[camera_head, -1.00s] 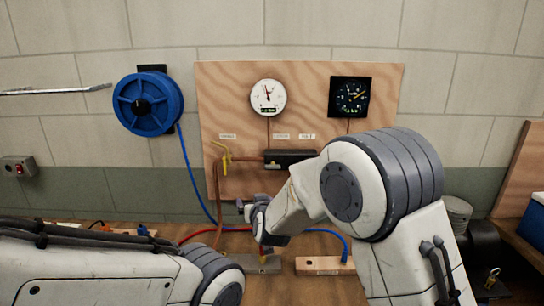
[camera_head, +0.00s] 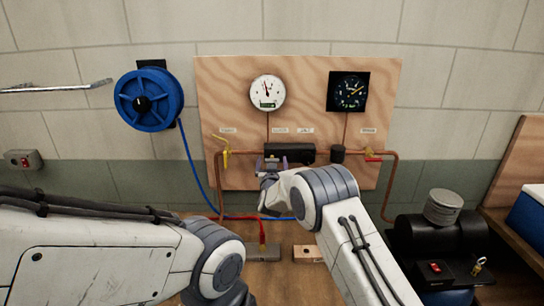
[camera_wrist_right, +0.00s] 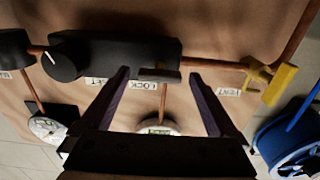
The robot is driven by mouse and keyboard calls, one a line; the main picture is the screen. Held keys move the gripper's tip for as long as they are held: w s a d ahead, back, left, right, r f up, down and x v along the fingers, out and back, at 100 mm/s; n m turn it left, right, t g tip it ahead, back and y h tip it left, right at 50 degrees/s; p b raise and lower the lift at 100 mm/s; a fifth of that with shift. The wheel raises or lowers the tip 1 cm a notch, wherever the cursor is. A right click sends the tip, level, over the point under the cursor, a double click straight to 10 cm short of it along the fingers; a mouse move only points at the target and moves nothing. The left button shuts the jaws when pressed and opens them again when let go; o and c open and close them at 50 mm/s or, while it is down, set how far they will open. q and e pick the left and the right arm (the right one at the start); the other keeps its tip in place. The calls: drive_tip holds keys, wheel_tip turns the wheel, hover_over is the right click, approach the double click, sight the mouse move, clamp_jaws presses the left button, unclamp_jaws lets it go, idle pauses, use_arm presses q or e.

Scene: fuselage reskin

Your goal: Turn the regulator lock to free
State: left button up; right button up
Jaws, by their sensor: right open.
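The regulator (camera_head: 297,152) is a black horizontal body on the plywood panel; it also shows in the wrist view (camera_wrist_right: 110,50), with a round black knob (camera_wrist_right: 62,60) at its left end. Its lock (camera_wrist_right: 160,75) looks like a small dark tab below the body, above the LOCK label (camera_wrist_right: 137,86). My right gripper (camera_head: 274,163) is in front of the regulator's left part. In the wrist view its open dark fingers (camera_wrist_right: 157,78) stand on either side of the tab, apart from it. Whether they reach its depth I cannot tell. My left arm shows, but its gripper is out of view.
A yellow valve handle (camera_head: 226,157) is left of the regulator and a red one (camera_head: 373,155) right. Copper pipe (camera_head: 389,180) runs along the panel. Two gauges (camera_head: 267,92) (camera_head: 348,91) sit above. A blue hose reel (camera_head: 149,99) hangs at left.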

drive_tip(key=shift+w, duration=0.75)
drive_tip(key=c, duration=1.4)
drive_tip(key=shift+f+b, duration=0.15)
drive_tip(key=shift+b, duration=0.3)
drive_tip(key=m+b, duration=0.1)
drive_tip(key=b, duration=0.1)
drive_tip(key=m+b, duration=0.2)
drive_tip(key=b, duration=0.1)
drive_tip(key=m+b, duration=0.1)
drive_tip(key=b, duration=0.2)
drive_tip(key=shift+f+m, duration=0.3)
drive_tip(key=shift+m, duration=0.1)
drive_tip(key=m+b, duration=0.7)
drive_tip(key=b, duration=0.2)
drive_tip(key=shift+d+r+b, duration=0.1)
drive_tip(key=shift+d+b, duration=0.05)
drive_tip(key=shift+b, duration=0.15)
drive_tip(key=m+b, duration=0.2)
drive_tip(key=m, duration=0.1)
drive_tip(key=shift+m+b, duration=0.3)
drive_tip(key=shift+b, duration=0.1)
drive_tip(key=shift+r+m+b, duration=0.1)
drive_tip(key=shift+m+b, duration=0.65)
drive_tip(key=shift+m, duration=0.45)
